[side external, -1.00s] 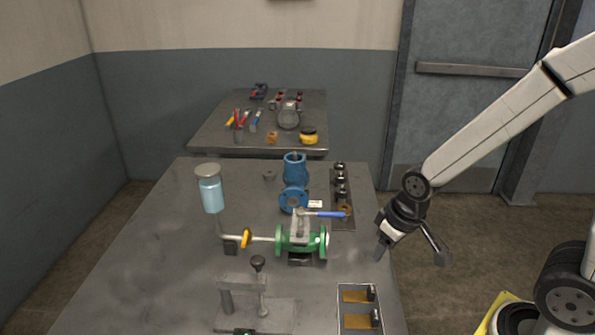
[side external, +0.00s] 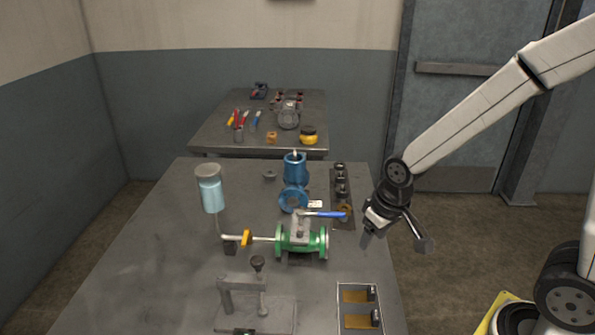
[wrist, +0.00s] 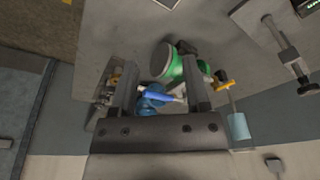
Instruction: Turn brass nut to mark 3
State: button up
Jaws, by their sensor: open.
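A brass-yellow piece (side external: 246,238) that looks like the nut sits around the pale pipe left of the green valve (side external: 301,240). It also shows in the wrist view (wrist: 224,85), right of my fingers. A second brass-coloured piece (side external: 345,212) lies at the near end of the dark socket strip; I cannot tell which is the task's nut. No mark 3 is readable. My gripper (side external: 396,241) is open and empty, in the air right of the valve and near the table's right edge. In the wrist view my gripper (wrist: 160,65) has its fingers apart, with the green valve beyond.
A blue-handled lever (side external: 322,214) tops the valve. Behind it stand a blue fitting (side external: 295,170) and the socket strip (side external: 341,187). A light-blue jar (side external: 211,190) is at left. A grey clamp stand (side external: 242,285) and a tray (side external: 361,290) are in front. The table's left side is clear.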

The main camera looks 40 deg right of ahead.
jog(key=shift+w+d+r+m+g, duration=0.3)
jog(key=shift+w+m, duration=1.05)
jog(key=shift+w, duration=2.35)
jog(key=shift+w+r+m+g, duration=0.5)
jog(key=shift+w+m, duration=0.8)
jog(key=shift+w, duration=2.4)
jog(key=shift+w+d+r+m+g, duration=0.3)
jog(key=shift+w+m, duration=1.05)
jog(key=shift+w, duration=2.35)
jog(key=shift+a, duration=0.15)
jog(key=shift+f, duration=3.8)
grip_shut()
